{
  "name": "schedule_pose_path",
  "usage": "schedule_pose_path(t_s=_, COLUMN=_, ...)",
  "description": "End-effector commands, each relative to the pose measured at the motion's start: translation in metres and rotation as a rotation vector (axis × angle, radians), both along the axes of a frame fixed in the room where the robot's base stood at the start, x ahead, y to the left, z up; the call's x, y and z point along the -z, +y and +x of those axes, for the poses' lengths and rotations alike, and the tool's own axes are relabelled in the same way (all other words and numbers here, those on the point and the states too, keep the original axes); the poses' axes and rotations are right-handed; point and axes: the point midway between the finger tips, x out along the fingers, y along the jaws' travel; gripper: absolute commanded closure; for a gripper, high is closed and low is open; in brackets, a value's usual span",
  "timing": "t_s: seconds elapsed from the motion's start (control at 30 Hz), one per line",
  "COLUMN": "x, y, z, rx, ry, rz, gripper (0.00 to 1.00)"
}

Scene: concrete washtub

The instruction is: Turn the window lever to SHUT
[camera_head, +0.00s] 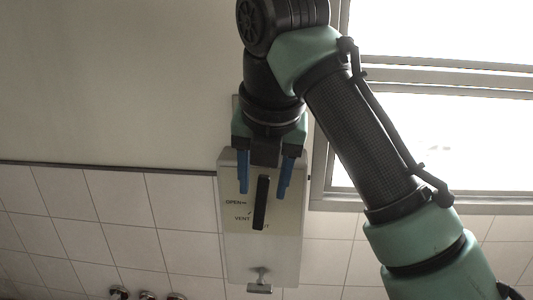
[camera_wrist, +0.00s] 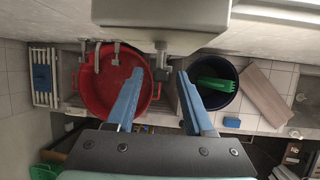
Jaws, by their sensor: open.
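The window lever (camera_head: 260,203) is a black bar, almost upright, on a pale panel (camera_head: 285,250) on the wall in the head view. The panel reads OPEN and VENT left of the lever; a third label, ending in UT, is partly covered by the lever's lower part. My gripper (camera_head: 264,190) points down just above and in front of the panel, its two blue fingers apart on either side of the lever's upper part. I cannot tell whether they touch it. In the wrist view my gripper (camera_wrist: 158,76) is open with nothing visible between its fingers; the lever is not clear there.
A small T-shaped fitting (camera_head: 259,280) sits at the panel's lower end. A bright window (camera_head: 430,140) is to the right. Below, the wrist view shows a red basin (camera_wrist: 92,88), a dark blue bucket (camera_wrist: 229,96) with a green scoop (camera_wrist: 216,85), and a board (camera_wrist: 265,95).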

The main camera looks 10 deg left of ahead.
Motion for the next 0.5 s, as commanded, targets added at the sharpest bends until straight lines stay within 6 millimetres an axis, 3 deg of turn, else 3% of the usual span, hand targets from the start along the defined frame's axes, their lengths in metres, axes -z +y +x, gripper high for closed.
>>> schedule_pose_path(t_s=0.2, x=-0.037, y=-0.007, z=-0.014, rx=0.002, ry=-0.004, rz=-0.003, gripper=0.47)
schedule_pose_path(t_s=0.5, x=-0.065, y=-0.01, z=-0.026, rx=0.0, ry=-0.001, rz=0.0, gripper=0.47)
